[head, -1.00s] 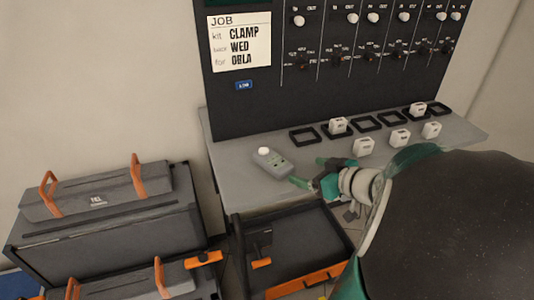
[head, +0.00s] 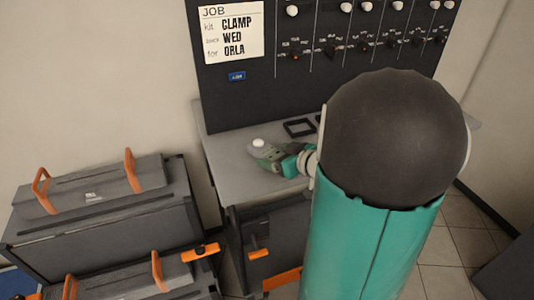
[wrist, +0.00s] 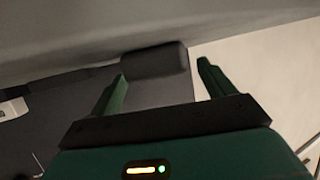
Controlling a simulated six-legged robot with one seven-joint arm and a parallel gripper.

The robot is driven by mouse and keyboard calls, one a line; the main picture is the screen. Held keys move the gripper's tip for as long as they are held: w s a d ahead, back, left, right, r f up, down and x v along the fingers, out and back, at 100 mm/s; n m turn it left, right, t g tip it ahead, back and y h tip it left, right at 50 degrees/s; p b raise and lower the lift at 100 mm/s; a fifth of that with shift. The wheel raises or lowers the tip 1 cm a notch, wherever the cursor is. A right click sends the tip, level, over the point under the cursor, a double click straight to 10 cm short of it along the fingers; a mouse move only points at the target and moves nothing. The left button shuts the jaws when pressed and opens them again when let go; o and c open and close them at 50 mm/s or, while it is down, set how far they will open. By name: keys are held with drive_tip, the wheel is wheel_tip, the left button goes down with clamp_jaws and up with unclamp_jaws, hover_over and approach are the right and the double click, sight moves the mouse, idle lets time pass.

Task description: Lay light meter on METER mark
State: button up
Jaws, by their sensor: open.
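The light meter (head: 258,145), a grey handheld unit with a white dome, lies on the grey bench at its left part. My gripper (head: 266,157) is open, low over the bench at the meter, and partly hides its body. In the wrist view a dark rounded block (wrist: 155,60) shows near the open fingertips (wrist: 162,72); it seems to be the meter, and I cannot tell if the fingers touch it. I cannot make out a METER mark.
My arm hides most of the bench's right side. A black square frame (head: 299,127) shows on the bench (head: 226,150). Behind stands a dark panel with knobs (head: 330,50) and a JOB card (head: 233,32). Grey cases with orange handles (head: 100,215) stand at left; a drawer with orange trim (head: 282,279) is below.

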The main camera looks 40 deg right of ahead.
sight(268, 152)
drive_tip(key=shift+x, duration=1.2)
drive_tip(key=c, duration=1.2)
drive_tip(key=shift+r, duration=0.15)
